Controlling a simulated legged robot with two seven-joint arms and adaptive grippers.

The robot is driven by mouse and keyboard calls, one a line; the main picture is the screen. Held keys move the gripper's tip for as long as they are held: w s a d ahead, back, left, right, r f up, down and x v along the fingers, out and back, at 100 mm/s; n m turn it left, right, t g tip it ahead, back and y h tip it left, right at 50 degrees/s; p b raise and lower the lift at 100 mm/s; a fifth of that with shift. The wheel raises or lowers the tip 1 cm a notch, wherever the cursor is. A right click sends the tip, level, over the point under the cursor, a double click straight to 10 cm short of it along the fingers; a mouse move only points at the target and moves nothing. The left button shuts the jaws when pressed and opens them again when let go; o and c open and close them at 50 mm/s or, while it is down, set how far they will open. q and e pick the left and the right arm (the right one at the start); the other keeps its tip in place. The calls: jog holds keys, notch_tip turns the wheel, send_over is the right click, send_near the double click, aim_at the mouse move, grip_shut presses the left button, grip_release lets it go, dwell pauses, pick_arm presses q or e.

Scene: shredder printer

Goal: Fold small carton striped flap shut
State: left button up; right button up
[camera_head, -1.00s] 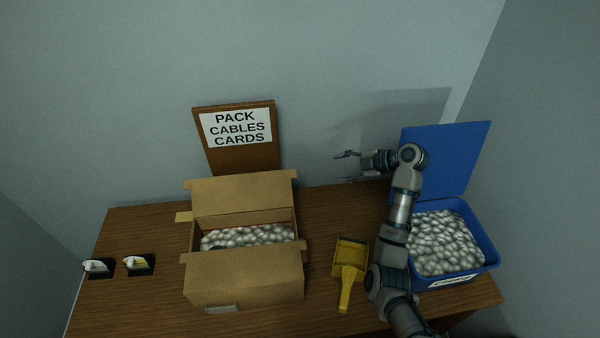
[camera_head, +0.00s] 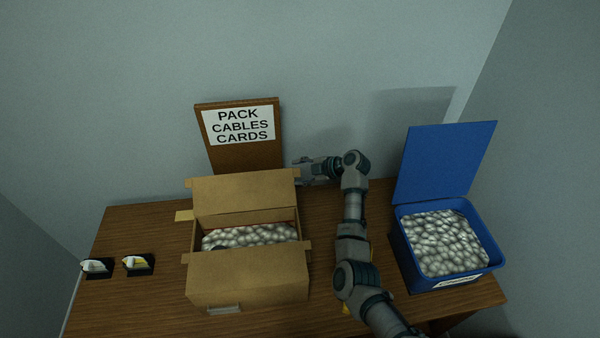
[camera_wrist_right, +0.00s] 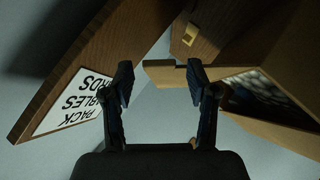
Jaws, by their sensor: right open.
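The open brown cardboard carton (camera_head: 248,285) stands on the table, with white packing fill (camera_head: 250,236) inside. Its back flap (camera_head: 245,193) stands up, tilted backward. I cannot make out stripes on any flap. My right gripper (camera_head: 298,172) is open and empty at the right end of the back flap, which partly hides its fingers. In the right wrist view, the open fingers (camera_wrist_right: 160,88) have the carton (camera_wrist_right: 285,100) to their right, and a carton edge reaches close to the right finger. My left gripper is out of view.
A sign board (camera_head: 238,140) reading "PACK CABLES CARDS" stands behind the carton, close to my right gripper. A blue bin (camera_head: 488,270) with its lid up stands at right. Two small dark items (camera_head: 139,264) lie at left. My arm mostly hides the yellow scoop (camera_head: 346,309).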

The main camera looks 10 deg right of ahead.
jog(key=shift+w+a+f, duration=0.1)
jog(key=shift+a, duration=0.1)
jog(key=shift+d, duration=0.1)
jog(key=shift+d+f, duration=0.1)
jog(key=shift+d, duration=0.7)
jog(key=c, duration=0.4)
grip_shut()
jog(key=shift+a, duration=0.5)
jog(key=shift+s+a, duration=0.1)
jog(key=shift+s, duration=0.15)
pick_arm(q)
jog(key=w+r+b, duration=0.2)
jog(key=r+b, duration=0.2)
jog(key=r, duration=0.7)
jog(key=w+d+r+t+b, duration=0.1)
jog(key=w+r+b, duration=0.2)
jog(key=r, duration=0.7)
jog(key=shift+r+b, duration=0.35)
jog(key=shift+b, duration=0.5)
pick_arm(e)
jog(key=s+r+n+t+y, duration=0.1)
jog(key=s+r+n+t, duration=0.1)
jog(key=s+n+t, duration=0.1)
jog(key=shift+s+d+r+n+t+y, duration=0.35)
jog(key=shift+s+t, duration=0.55)
jog(key=shift+s, duration=0.45)
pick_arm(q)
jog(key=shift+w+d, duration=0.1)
pick_arm(e)
jog(key=shift+a+f, duration=0.1)
